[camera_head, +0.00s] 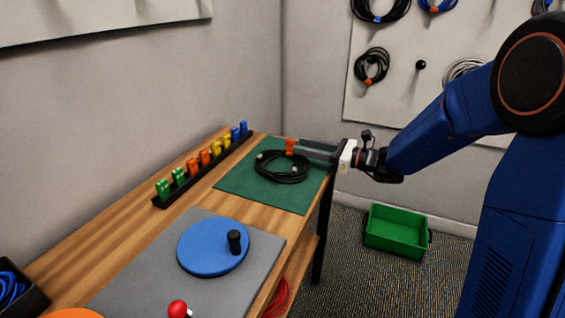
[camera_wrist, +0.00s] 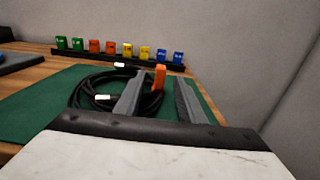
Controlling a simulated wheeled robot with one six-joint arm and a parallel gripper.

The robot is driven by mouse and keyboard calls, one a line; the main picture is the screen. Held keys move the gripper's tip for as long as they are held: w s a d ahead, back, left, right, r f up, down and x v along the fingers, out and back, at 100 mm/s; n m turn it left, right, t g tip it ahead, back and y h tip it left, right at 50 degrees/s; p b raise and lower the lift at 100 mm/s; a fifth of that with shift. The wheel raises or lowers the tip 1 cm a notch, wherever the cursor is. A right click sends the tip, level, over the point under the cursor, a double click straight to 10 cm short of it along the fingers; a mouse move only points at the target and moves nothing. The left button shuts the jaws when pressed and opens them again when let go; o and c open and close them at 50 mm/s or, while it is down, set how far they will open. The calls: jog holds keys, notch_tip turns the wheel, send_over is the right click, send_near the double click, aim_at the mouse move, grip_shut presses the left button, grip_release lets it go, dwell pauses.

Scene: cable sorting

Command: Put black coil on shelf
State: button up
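The black coil (camera_head: 283,167) lies flat on a green mat (camera_head: 236,185) at the far end of the wooden bench; it also shows in the wrist view (camera_wrist: 84,91). An orange clip (camera_head: 290,146) stands upright at the coil's far side. My gripper (camera_head: 298,149) reaches in from the right, low over the mat. In the wrist view its two grey fingers (camera_wrist: 158,91) are apart, with the orange clip (camera_wrist: 160,77) between them and gaps showing on both sides. The left finger hides part of the coil. A lower wooden shelf (camera_head: 304,262) shows partly under the bench.
A rack of coloured clips (camera_head: 205,166) runs along the wall side. A blue disc (camera_head: 213,247) with a black knob sits on a grey mat. A red coil (camera_head: 278,298) is under the bench. A green crate (camera_head: 397,231) stands on the floor. Coils hang on a wall board.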

jog(key=x, duration=0.3)
jog(key=shift+a, duration=0.15)
jog(key=shift+c, duration=0.6)
grip_shut()
